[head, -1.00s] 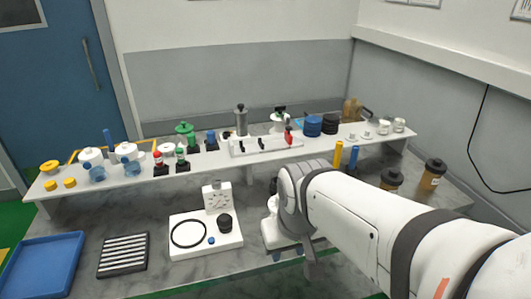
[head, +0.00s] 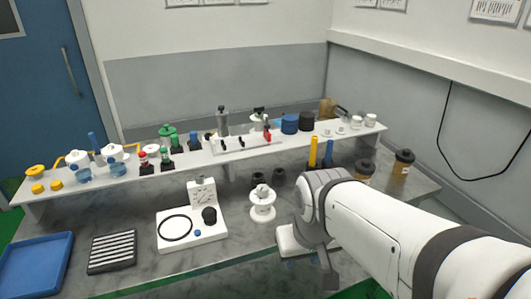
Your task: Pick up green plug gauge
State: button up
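A small green-topped piece (head: 165,154) stands in a black block on the white shelf, left of centre, beside a red-topped one (head: 143,159). It looks like the green plug gauge, but it is small in view.
The white shelf (head: 213,161) holds bottles, a white rack (head: 240,142) and dark blue and black cylinders. Below are a blue tray (head: 35,265), a slotted black block (head: 112,252), a white fixture (head: 190,240) and a white round stand (head: 262,205). Brown jars (head: 402,165) stand right.

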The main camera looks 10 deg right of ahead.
aim_at(164, 151)
jog(key=z, duration=0.15)
jog(key=i, duration=0.5)
jog(key=z, duration=0.9)
jog(key=k, duration=1)
jog(key=u, duration=1.6)
jog(key=i, duration=1)
jog(key=u, duration=0.1)
